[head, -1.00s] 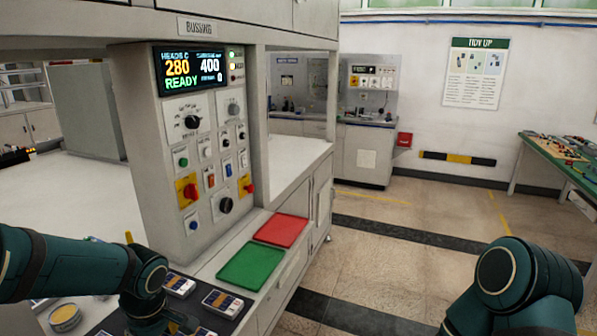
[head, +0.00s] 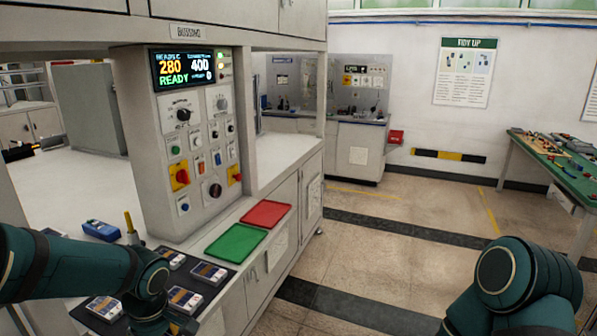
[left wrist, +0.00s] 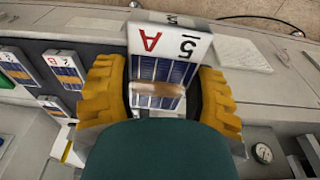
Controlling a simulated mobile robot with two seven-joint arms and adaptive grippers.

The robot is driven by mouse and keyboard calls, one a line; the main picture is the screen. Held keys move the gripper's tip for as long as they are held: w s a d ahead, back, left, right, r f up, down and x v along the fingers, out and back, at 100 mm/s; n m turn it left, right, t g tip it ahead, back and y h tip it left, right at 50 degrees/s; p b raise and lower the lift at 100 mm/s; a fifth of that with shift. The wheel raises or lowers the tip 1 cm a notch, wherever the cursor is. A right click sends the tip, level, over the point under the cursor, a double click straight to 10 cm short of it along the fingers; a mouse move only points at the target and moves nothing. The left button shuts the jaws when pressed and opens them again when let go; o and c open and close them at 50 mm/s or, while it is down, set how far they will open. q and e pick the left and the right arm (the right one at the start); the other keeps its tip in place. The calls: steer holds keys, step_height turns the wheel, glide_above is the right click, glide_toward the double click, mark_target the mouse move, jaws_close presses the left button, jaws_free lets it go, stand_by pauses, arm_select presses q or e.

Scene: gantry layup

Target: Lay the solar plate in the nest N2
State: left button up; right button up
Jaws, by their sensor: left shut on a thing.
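The solar plate (left wrist: 168,65) is white with blue cells and a label end reading "A" and "5", seen in the left wrist view. My left gripper (left wrist: 158,88) is shut on it, with a yellow finger at each side. In the head view this gripper is mostly cut off at the bottom edge, below my left arm. Several similar plates (head: 208,273) lie on a dark mat (head: 228,288) on the bench; some also show in the left wrist view (left wrist: 65,69). I cannot make out a nest marked N2. My right gripper is outside the frames.
A green tray (head: 236,243) and a red tray (head: 266,213) lie beside the mat. The control console (head: 190,140) rises behind them. A blue object (head: 101,230) lies left of the console. The floor (head: 385,260) to the right is clear; a green-topped table (head: 555,160) stands at far right.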

arm_select(q)
steer(key=d+f+m+t+h, duration=0.1)
steer(key=d+f+m, duration=0.8)
steer(key=f+m, duration=0.4)
steer(key=shift+s+d+h, duration=0.2)
steer(key=shift+d+h, duration=0.1)
steer(key=shift+a, duration=0.1)
